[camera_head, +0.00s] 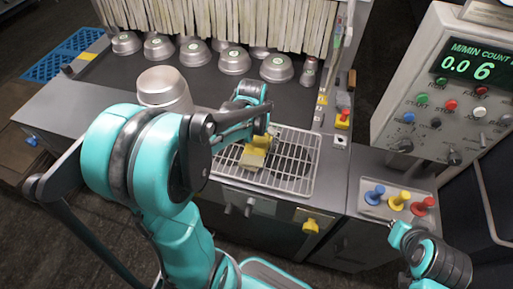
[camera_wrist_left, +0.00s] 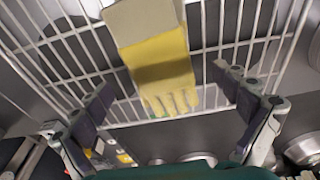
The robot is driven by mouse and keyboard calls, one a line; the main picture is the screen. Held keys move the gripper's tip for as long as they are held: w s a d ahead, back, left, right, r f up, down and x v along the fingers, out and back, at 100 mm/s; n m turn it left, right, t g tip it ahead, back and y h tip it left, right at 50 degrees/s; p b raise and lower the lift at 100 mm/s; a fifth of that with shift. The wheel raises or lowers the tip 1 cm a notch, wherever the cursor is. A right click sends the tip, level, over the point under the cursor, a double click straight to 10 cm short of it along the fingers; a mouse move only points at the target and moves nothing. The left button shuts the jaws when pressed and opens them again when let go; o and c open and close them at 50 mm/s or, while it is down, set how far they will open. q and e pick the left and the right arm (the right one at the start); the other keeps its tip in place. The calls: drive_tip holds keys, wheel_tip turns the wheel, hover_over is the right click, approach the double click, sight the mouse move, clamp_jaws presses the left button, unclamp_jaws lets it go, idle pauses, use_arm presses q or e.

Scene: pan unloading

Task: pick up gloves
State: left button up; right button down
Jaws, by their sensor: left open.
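A pair of gloves (camera_head: 254,153), yellow and cream, lies on a white wire rack (camera_head: 305,160) at the front of the machine. In the left wrist view the gloves (camera_wrist_left: 160,62) lie with their pale cuff at the top and yellow fingers pointing down. My left gripper (camera_head: 260,128) is over the rack, right by the gloves, and partly hides them. Its two dark fingers are spread apart in the wrist view, one on each side of the gloves, with nothing held.
Several metal pans (camera_head: 235,61) stand on the dark conveyor behind the rack, before a strip curtain. A larger metal pan (camera_head: 165,88) stands upside down near the left arm. A control box (camera_head: 455,95) and colored knobs (camera_head: 398,200) are at the right.

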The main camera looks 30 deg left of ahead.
use_arm(q)
drive_tip(key=shift+w+f, duration=0.1)
drive_tip(key=shift+f, duration=0.8)
drive_tip(key=c, duration=1.3)
drive_tip(key=shift+r, duration=0.1)
